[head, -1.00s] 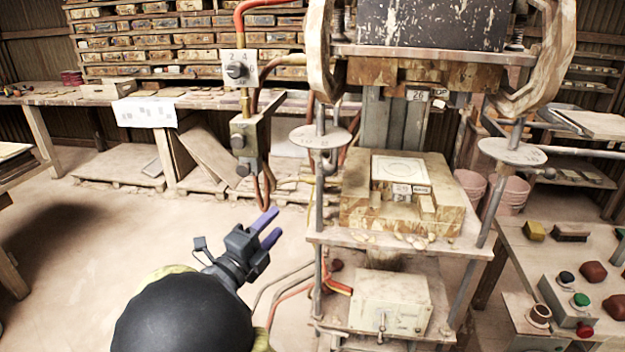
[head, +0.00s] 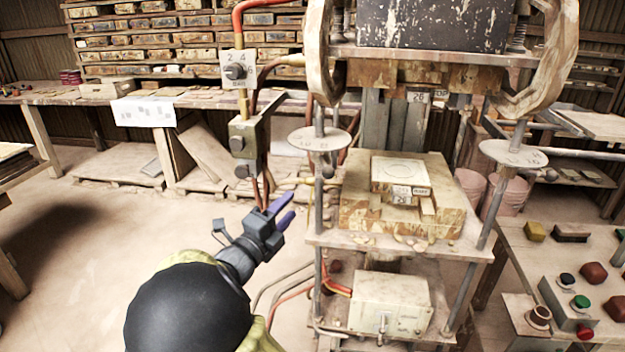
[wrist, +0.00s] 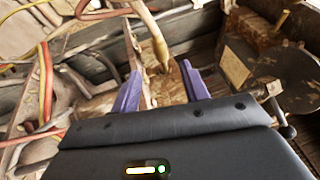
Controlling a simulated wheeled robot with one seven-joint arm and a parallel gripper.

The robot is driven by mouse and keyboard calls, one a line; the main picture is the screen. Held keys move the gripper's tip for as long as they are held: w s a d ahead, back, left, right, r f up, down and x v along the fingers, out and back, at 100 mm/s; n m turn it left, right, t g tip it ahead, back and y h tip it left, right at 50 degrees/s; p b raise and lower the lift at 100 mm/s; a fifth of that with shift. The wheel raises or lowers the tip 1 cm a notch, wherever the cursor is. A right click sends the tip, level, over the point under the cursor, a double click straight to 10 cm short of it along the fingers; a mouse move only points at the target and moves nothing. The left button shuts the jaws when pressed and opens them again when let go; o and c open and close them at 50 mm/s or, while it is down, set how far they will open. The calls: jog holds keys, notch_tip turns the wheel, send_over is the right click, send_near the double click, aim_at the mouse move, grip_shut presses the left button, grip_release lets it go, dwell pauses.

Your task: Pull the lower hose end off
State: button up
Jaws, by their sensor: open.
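My gripper (head: 292,202) is open and empty, left of the press's lower block (head: 355,213), with its purple fingers pointing up and right. In the wrist view the fingers (wrist: 160,70) are spread to either side of a tan hose end (wrist: 158,48), which appears to lie beyond the fingertips, against a worn block. In the head view the lower hose end (head: 300,183) shows as a pale tan piece at the block's left side, just above my fingertips. I cannot tell whether the fingers touch it. The upper hose end (head: 292,60) runs to the upper block.
A grey valve box (head: 243,138) on a post stands just left of the lower hose. A press column with a round plate (head: 320,139) is close on the right. Red and dark hoses (head: 285,285) hang below. The floor at left is open.

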aim_at(309, 185)
jog(key=p+x, duration=0.1)
jog(key=x, duration=1)
jog(key=shift+w+d+p, duration=0.1)
jog(key=shift+w+p, duration=0.05)
jog(key=shift+p, duration=0.15)
grip_shut()
